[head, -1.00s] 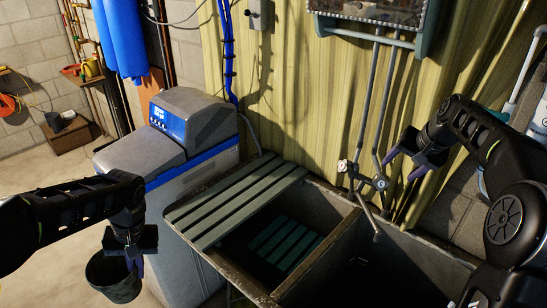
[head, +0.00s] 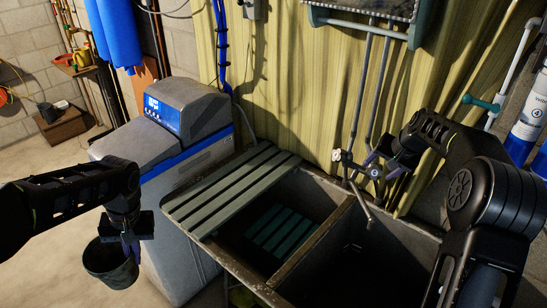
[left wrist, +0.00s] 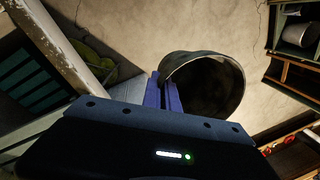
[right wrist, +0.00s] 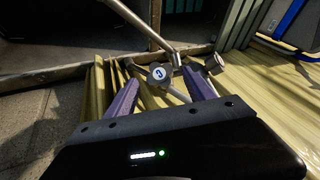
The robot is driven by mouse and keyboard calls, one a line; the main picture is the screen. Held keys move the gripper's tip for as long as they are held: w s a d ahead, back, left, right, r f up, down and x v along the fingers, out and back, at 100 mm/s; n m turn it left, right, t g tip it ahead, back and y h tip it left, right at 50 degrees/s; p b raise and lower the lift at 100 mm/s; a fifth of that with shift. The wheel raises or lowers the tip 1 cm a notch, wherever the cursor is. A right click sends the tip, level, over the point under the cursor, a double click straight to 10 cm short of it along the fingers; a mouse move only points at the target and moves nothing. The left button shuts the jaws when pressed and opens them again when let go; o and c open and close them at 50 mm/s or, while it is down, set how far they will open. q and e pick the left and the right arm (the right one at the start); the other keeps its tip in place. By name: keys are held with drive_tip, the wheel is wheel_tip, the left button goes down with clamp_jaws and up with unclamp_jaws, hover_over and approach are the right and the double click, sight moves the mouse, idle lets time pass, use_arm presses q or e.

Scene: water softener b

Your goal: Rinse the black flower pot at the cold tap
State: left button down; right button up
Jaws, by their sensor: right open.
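The black flower pot (head: 110,268) hangs at the lower left, outside the sink, and also shows in the left wrist view (left wrist: 222,92). My left gripper (head: 130,243) is shut on its rim, with the fingers together at the wall. The mixer tap (head: 352,180) has two handles and a spout pointing down over the right basin. My right gripper (head: 385,165) is open at the right handle (head: 374,172). In the right wrist view, a handle with a blue mark (right wrist: 158,73) lies between the spread fingers; contact cannot be told. No water is visible.
The double sink (head: 318,232) has a left basin with a green slatted rack (head: 280,230) and a dark right basin. A slatted board (head: 228,192) covers its left end. The grey water softener (head: 175,165) stands between the pot and the sink. Pipes rise behind the tap.

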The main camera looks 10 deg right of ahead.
sight(375, 171)
drive_tip(key=shift+p+x, duration=0.3)
drive_tip(key=shift+x, duration=1.55)
